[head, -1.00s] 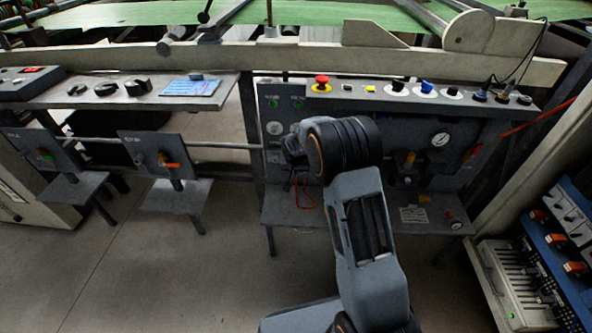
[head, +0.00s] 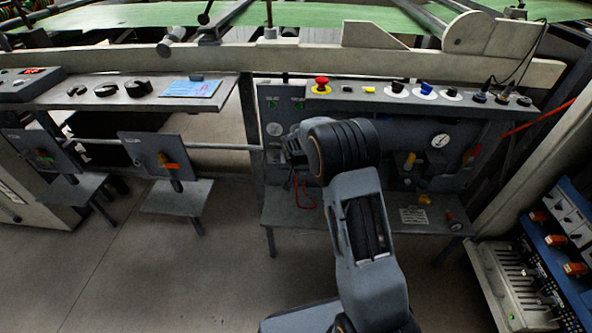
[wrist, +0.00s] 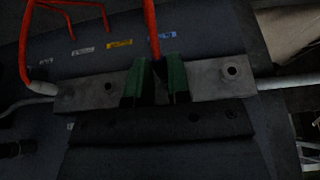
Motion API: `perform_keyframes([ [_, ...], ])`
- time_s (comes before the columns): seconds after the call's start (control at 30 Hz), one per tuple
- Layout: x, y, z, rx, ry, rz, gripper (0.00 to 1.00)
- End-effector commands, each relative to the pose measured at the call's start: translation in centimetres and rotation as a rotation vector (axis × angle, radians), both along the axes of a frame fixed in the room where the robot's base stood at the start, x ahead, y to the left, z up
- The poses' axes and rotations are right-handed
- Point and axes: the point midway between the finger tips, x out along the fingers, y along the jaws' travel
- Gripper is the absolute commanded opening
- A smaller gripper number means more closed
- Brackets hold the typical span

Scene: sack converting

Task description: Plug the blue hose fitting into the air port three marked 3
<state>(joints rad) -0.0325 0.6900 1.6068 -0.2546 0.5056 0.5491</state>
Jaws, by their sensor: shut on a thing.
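My gripper (wrist: 157,97) shows in the wrist view with two green-padded fingers, shut on a dark hose fitting (wrist: 158,72). A red-orange hose (wrist: 153,25) runs up from it. The fitting's colour is too dark to tell. I cannot read a 3 on any port, nor tell whether the fitting is in a port. In the head view, my wrist hides the gripper and the fitting.
Another red hose (wrist: 24,50) loops at the left. In the head view, the grey console (head: 400,92) has a red button (head: 321,85) on top. Open floor lies in front at left.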

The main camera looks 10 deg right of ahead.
Motion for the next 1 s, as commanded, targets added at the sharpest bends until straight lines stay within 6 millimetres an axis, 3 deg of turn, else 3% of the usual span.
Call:
perform_keyframes([
  [0.63,1.05,-0.35,-0.02,0.0,0.0,0.0,0.0],
  [0.67,1.05,-0.34,-0.01,0.001,0.0,0.0,0.19],
  [1.0,1.04,-0.34,0.0,0.0,0.0,0.0,0.48],
])
